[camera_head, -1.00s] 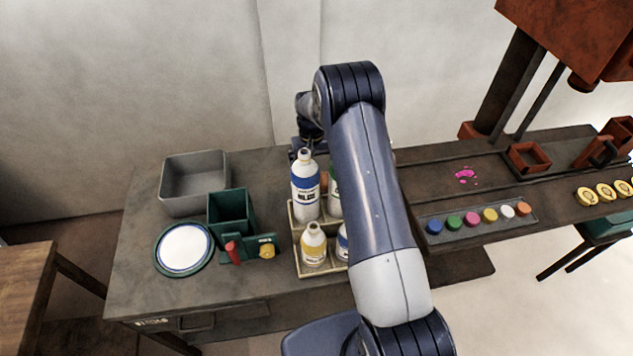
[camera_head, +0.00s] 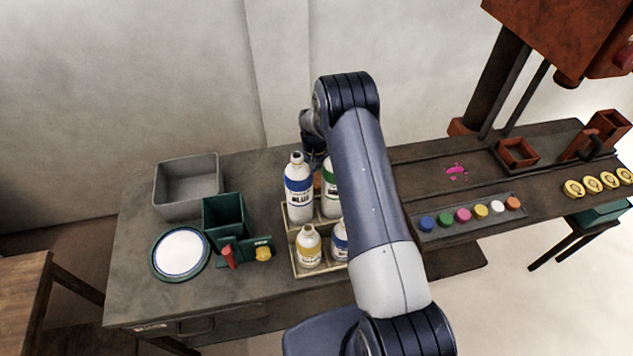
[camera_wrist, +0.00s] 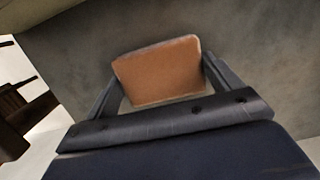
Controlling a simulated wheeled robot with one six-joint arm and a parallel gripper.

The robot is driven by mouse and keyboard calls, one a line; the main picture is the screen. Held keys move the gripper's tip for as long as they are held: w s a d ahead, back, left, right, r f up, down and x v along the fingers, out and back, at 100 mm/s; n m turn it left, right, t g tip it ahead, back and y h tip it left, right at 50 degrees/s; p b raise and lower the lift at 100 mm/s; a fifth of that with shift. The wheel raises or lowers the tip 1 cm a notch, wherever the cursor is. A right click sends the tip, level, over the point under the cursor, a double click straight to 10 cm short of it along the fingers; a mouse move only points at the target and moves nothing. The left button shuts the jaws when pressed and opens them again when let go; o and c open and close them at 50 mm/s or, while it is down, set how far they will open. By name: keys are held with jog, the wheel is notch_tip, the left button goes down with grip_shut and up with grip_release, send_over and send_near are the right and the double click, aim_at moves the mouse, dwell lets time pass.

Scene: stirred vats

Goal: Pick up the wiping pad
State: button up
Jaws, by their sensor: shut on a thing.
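The wiping pad (camera_wrist: 160,72) is an orange-brown block with a pale edge. In the wrist view it sits between the two fingers of my gripper (camera_wrist: 160,82), which is shut on it. A grey surface lies behind the pad; I cannot tell whether the pad touches it. In the head view my gripper is mostly hidden behind the bottles and my arm. A small brownish patch between the tall bottles may be the pad.
A caddy (camera_head: 303,270) holds the blue-label bottle (camera_head: 298,190), the yellow-label bottle (camera_head: 309,247) and others close to my arm. A grey bin (camera_head: 187,208), a green holder (camera_head: 224,222) and a white round plate (camera_head: 181,252) stand left. A pink splash (camera_head: 456,171) marks the right bench.

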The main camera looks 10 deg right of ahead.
aim_at(316, 179)
jog(key=shift+c, duration=0.8)
notch_tip(316, 179, up, 10)
jog(key=b, duration=0.2)
